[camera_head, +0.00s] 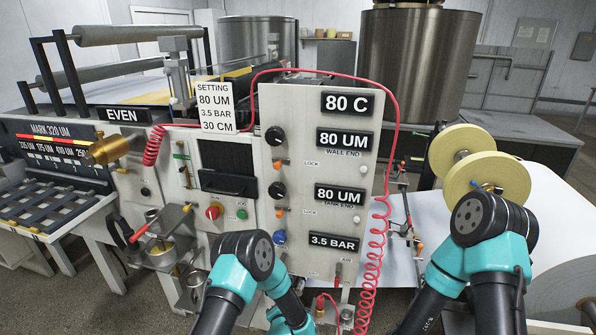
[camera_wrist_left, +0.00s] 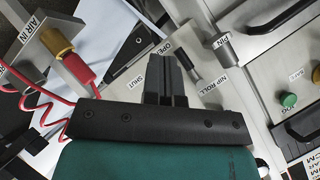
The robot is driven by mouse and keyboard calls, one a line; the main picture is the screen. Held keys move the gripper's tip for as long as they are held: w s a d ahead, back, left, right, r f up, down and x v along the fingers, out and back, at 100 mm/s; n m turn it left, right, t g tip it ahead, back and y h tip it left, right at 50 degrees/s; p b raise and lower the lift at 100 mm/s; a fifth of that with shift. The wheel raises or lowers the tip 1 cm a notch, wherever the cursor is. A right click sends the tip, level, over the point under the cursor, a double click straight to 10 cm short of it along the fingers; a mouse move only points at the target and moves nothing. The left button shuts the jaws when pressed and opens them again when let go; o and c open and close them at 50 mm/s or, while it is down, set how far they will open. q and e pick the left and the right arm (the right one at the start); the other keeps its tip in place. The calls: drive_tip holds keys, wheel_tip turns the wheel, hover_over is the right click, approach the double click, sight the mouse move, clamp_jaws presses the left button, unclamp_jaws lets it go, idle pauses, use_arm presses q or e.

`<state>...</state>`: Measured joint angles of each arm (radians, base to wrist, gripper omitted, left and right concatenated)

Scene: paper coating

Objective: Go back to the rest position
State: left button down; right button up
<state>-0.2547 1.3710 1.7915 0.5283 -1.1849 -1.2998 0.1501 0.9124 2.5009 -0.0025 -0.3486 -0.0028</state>
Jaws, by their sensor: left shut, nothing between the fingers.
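My left arm (camera_head: 240,262), teal and black, rises at the bottom centre of the head view, in front of the grey control panel. Its gripper is hidden there. In the left wrist view my left gripper (camera_wrist_left: 164,78) is shut and empty, its dark fingers over the panel by the "SHUT", "OPEN" and "NIP ROLL" labels. A dark lever-like part (camera_wrist_left: 188,66) lies just right of the fingertips; I cannot tell if they touch. My right arm (camera_head: 490,245) is bent at the lower right, before the paper roll. Its gripper does not show.
The control panel (camera_head: 300,150) stands close ahead with knobs and readouts. A coiled red hose (camera_head: 369,265) hangs beside it. A red hose end (camera_wrist_left: 76,68) meets a brass fitting (camera_wrist_left: 57,42) at "AIR IN". A white paper roll (camera_head: 565,235) and yellow discs (camera_head: 497,178) are at right.

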use_arm(q)
drive_tip(key=s+a+r+n+g+h, duration=0.1)
drive_tip(key=s+a+n+g, duration=0.2)
drive_tip(key=s, duration=0.6)
drive_tip(key=s+a+r+n+g+h, duration=0.2)
drive_tip(key=s+a+n+g, duration=0.2)
drive_tip(key=s+a, duration=0.3)
drive_tip(key=s+a+r+n+g+h, duration=0.1)
drive_tip(key=s+a+n+g, duration=0.3)
drive_tip(key=s, duration=0.8)
drive_tip(key=shift+s+a+r+g+h, duration=0.25)
drive_tip(key=shift+s+a+g+h, duration=0.15)
drive_tip(key=shift+a+h, duration=0.5)
drive_tip(key=shift+a, duration=0.15)
